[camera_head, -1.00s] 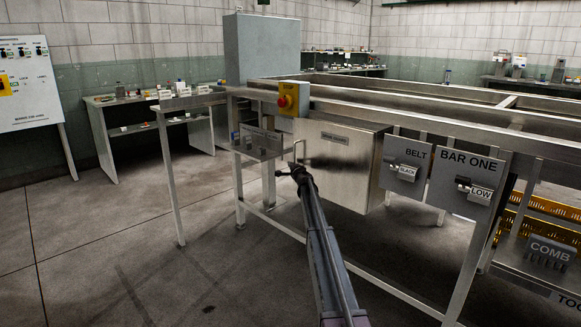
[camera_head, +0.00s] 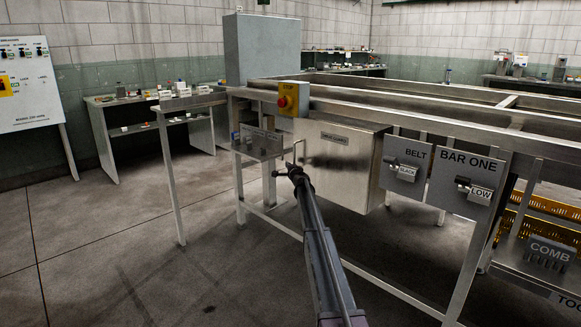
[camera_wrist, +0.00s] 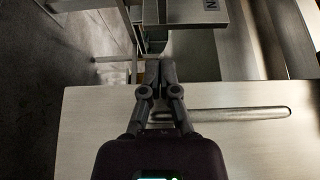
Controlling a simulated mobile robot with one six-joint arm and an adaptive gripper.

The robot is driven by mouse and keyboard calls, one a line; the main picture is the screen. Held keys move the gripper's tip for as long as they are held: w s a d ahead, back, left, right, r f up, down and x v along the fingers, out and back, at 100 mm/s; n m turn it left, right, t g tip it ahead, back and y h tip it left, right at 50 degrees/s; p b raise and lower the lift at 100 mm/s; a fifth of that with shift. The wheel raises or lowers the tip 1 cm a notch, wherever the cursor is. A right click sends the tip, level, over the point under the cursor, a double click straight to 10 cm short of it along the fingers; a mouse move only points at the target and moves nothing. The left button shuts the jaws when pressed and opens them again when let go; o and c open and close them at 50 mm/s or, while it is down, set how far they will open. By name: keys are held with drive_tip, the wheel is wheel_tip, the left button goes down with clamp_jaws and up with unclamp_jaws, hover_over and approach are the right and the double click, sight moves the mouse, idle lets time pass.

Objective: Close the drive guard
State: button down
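The drive guard (camera_head: 341,170) is a brushed-metal box with a small label, hung under the left part of the machine frame in the head view. A thin bar handle (camera_head: 296,152) stands at its left edge. My gripper (camera_head: 293,168) is at that left edge, near the handle's lower end. In the wrist view my gripper (camera_wrist: 160,70) has its fingers together, over a pale metal panel (camera_wrist: 90,120) with a long bar (camera_wrist: 235,113) beside the fingers. I see nothing held between the fingertips. Whether they touch the bar or panel I cannot tell.
A yellow box with a red stop button (camera_head: 288,98) sits above the guard. A small metal shelf (camera_head: 258,143) is to its left. The BELT plate (camera_head: 405,165) and BAR ONE plate (camera_head: 468,182) hang to its right. The floor (camera_head: 120,240) at left is clear.

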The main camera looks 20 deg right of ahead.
drive_tip(key=s+a, duration=0.5)
drive_tip(key=a, duration=0.6)
drive_tip(key=shift+s+a, duration=0.25)
drive_tip(key=shift+s, duration=0.1)
